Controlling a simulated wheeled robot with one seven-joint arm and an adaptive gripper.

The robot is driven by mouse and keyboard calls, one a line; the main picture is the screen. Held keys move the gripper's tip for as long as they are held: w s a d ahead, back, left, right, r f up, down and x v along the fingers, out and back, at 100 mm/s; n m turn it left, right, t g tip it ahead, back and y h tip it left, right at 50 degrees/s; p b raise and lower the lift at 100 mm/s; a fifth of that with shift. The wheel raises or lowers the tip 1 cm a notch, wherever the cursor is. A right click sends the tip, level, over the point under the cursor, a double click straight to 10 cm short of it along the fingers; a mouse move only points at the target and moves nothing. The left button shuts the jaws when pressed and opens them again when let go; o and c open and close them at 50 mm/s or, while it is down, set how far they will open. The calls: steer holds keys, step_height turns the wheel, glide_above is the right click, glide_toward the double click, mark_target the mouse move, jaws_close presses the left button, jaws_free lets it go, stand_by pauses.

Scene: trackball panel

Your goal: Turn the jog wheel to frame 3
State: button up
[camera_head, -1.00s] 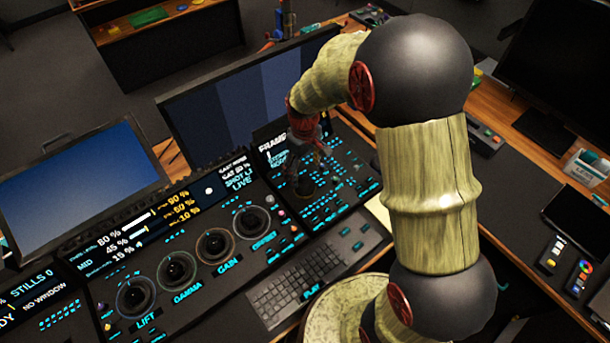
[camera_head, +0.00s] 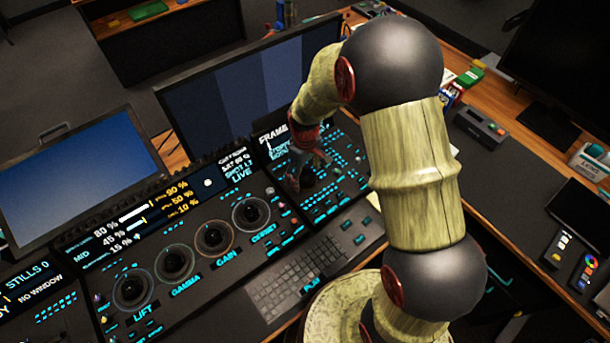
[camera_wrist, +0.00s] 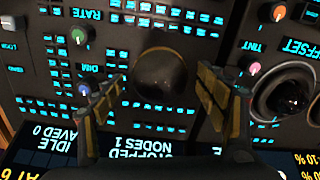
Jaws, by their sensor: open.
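The jog wheel (camera_wrist: 161,74) is a dark, rounded knob on the right-hand panel, in the middle of the wrist view. My gripper (camera_wrist: 158,92) is open, one finger on each side of the knob in that view. I cannot tell whether the fingers touch it. In the head view my gripper (camera_head: 311,160) is low over the panel and largely hides the knob. A small display (camera_head: 275,140) behind it reads "FRAME"; its number is not clear. In the wrist view the display (camera_wrist: 130,150) appears upside down, with "STOPPED" and "NODES 1".
The offset trackball (camera_wrist: 288,93) is to the right. A monitor (camera_head: 235,95) stands behind the panel. A keyboard (camera_head: 295,280) lies in front.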

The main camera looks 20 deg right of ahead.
steer(key=c, duration=1.1)
steer(key=shift+c, duration=0.3)
